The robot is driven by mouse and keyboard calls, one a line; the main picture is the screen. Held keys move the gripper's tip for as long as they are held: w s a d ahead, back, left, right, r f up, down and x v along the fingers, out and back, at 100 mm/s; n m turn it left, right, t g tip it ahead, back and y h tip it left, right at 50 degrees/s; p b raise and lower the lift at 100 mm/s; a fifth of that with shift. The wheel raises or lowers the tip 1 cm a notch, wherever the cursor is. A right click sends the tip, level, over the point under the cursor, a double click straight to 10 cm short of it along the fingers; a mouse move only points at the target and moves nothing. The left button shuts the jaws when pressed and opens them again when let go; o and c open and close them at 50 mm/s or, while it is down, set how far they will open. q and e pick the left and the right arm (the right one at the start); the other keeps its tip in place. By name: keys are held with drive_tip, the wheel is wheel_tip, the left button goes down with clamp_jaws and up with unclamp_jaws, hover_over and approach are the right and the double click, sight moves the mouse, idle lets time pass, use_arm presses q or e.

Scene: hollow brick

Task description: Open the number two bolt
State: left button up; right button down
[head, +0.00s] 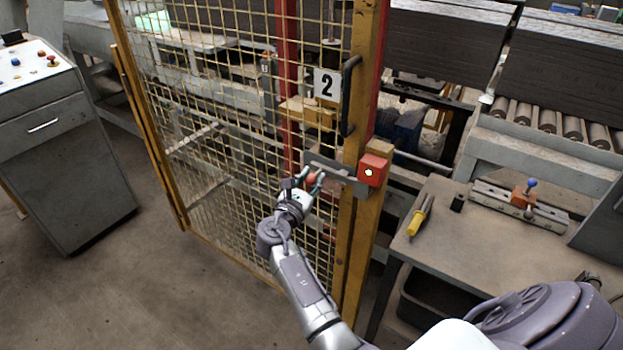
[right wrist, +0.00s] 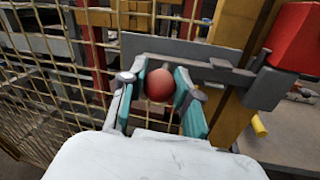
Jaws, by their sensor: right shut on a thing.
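A yellow mesh gate carries a white plate with the number 2 (head: 327,84). Below it is a grey bolt (head: 337,170) with a red ball knob (head: 311,180). The bolt runs toward a red block (head: 373,170) on the post at the right. My right gripper (head: 308,180) is at the knob. In the right wrist view the red knob (right wrist: 159,86) sits between the two teal-padded fingers, and my right gripper (right wrist: 162,95) is shut on it. The bolt's grey bar (right wrist: 249,78) shows to the right, reaching near the red block (right wrist: 298,40). My left gripper is not in view.
A black handle (head: 350,95) stands on the gate above the bolt. A grey control console (head: 65,150) stands at the left. Floor is clear between.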

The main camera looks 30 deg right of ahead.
drive_tip(key=shift+w, duration=0.1)
drive_tip(key=w, duration=0.1)
drive_tip(key=w+a+b, duration=0.1)
drive_tip(key=w+b, duration=0.1)
drive_tip(key=shift+w+a, duration=0.2)
drive_tip(key=shift+a, duration=0.05)
drive_tip(key=c, duration=0.8)
unclamp_jaws()
wheel_tip(320, 180, up, 10)
